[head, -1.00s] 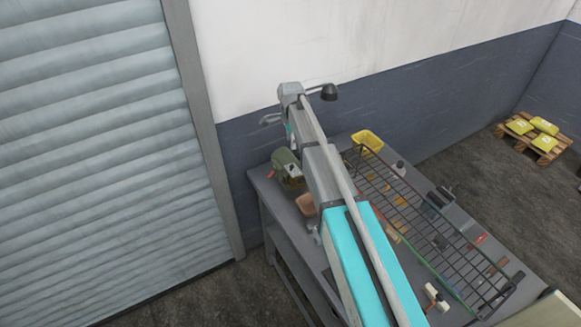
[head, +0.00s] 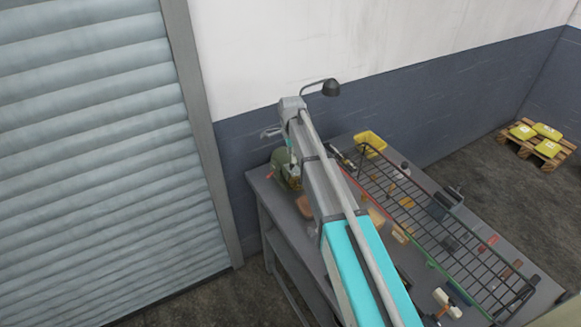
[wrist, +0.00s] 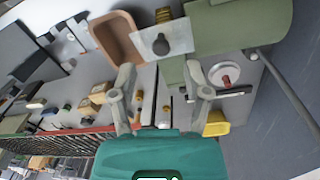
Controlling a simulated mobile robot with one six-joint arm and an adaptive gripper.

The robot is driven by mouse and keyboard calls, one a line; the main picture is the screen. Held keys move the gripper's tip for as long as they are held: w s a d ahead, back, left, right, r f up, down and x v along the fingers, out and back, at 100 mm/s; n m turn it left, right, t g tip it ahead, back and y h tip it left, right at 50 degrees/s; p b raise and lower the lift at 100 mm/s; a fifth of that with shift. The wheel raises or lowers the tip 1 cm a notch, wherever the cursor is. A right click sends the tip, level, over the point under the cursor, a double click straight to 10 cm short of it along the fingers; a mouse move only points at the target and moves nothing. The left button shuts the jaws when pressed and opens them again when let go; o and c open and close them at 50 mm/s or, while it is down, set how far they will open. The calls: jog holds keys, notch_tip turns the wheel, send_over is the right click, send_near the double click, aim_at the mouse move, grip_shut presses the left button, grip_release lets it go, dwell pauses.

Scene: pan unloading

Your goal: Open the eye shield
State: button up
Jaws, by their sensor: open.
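A green bench grinder (head: 281,160) stands at the far left corner of the workbench, partly hidden by my arm. In the wrist view the green grinder body (wrist: 240,25) fills the top right, with a round silver and red wheel part (wrist: 225,74) below it. A grey plate with a dark round knob (wrist: 163,42) sits at the grinder's left side; it may be the eye shield, but I cannot tell for sure. My gripper (wrist: 160,82) is open and empty, its fingers spread below this plate. Whether a finger touches the grinder is unclear.
A brown tray (wrist: 120,38) lies beside the grinder. A yellow bin (head: 371,141) stands at the bench's back edge. A black wire rack (head: 430,215) and several loose tools and blocks cover the bench to the right.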

aim_at(291, 164)
jog(key=shift+s+f+b, duration=0.1)
jog(key=shift+f+b, duration=1.45)
jog(key=shift+f, duration=0.25)
grip_shut()
jog(key=shift+a, duration=0.15)
